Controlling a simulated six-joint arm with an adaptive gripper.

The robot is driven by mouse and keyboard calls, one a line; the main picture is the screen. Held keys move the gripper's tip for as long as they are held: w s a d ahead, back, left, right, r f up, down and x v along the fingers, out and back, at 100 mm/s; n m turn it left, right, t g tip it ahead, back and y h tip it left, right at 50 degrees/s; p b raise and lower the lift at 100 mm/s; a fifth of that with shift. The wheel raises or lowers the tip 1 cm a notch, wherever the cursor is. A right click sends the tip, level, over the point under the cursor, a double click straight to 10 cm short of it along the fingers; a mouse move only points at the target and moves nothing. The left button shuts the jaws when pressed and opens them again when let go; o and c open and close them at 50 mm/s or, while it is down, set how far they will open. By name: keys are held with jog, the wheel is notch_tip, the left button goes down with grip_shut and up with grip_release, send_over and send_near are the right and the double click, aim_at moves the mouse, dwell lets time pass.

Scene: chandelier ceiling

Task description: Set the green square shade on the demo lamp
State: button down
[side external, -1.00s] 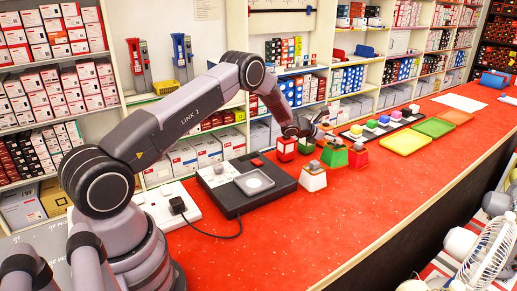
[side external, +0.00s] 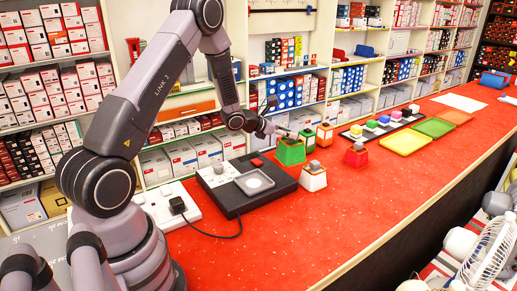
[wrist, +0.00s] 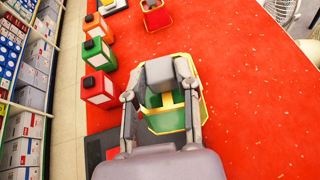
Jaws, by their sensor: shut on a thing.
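The green shade (side external: 291,153) is tapered, with a pale yellow lower rim and a grey knob on top. My gripper (side external: 284,133) is shut on the knob and holds the shade above the counter, near the back right corner of the black demo lamp base (side external: 236,201). The base has a light square plate (side external: 254,183) on top, left of and nearer than the shade. In the wrist view my gripper (wrist: 160,78) has a finger on each side of the grey knob, with the green shade (wrist: 165,122) below. A dark corner of the base (wrist: 98,146) shows at lower left; its plate is hidden there.
A white shade (side external: 313,179) stands right of the base, with a red shade (side external: 356,156) beyond. A black cord lies before the base. The front red counter (side external: 330,225) is clear.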

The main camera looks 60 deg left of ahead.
jog(key=s+a+n+y, duration=0.1)
jog(key=s+a, duration=0.3)
jog(key=s, duration=0.7)
jog(key=shift+y, duration=0.3)
jog(key=shift+s+a+f, duration=0.1)
jog(key=shift+f, duration=1.8)
jog(key=shift+s+a+f, duration=0.1)
jog(key=shift+f, duration=1.75)
jog(key=shift+f, duration=0.1)
jog(key=c, duration=0.8)
grip_release()
